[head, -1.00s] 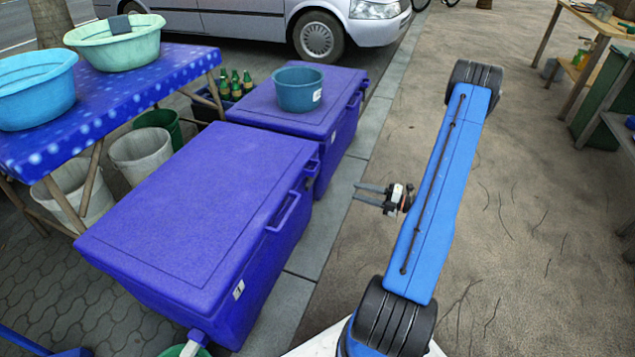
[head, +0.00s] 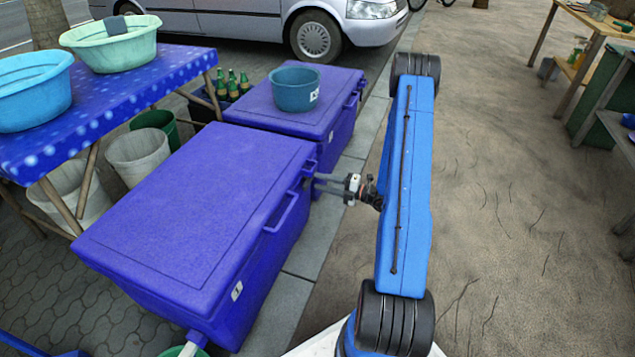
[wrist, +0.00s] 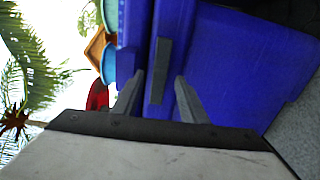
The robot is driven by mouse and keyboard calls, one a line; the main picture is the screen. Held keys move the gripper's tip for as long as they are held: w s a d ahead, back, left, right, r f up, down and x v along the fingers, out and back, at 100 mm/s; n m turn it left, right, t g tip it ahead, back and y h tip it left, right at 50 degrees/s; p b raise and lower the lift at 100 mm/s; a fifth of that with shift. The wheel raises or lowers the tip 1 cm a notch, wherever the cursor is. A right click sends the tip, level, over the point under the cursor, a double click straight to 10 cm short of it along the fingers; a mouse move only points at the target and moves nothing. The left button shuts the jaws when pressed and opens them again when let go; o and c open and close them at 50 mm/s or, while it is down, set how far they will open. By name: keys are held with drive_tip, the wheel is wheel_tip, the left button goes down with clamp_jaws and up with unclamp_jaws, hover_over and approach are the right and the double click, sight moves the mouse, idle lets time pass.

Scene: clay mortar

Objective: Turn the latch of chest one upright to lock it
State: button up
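The near blue chest (head: 200,210) has its lid down, and a small pale label whose writing I cannot read sits on its side. My gripper (head: 316,184) is level at the far end of its handle side, fingers pointing left at the chest. In the wrist view the picture is turned sideways, with the sky at the left. There a grey bar, the latch (wrist: 160,70), lies roughly level across the blue chest wall (wrist: 235,65). My open gripper (wrist: 160,77) has one finger on each side of it, with gaps showing. I cannot tell how deep the fingers reach.
A second blue chest (head: 335,118) stands behind, carrying a teal basin (head: 295,90). A blue-clothed table (head: 110,100) with basins stands at left, buckets beneath. A van (head: 290,20) is parked behind. The ground (head: 490,200) right of my arm is clear.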

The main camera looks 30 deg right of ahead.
drive_tip(key=shift+x, duration=1.05)
clamp_jaws()
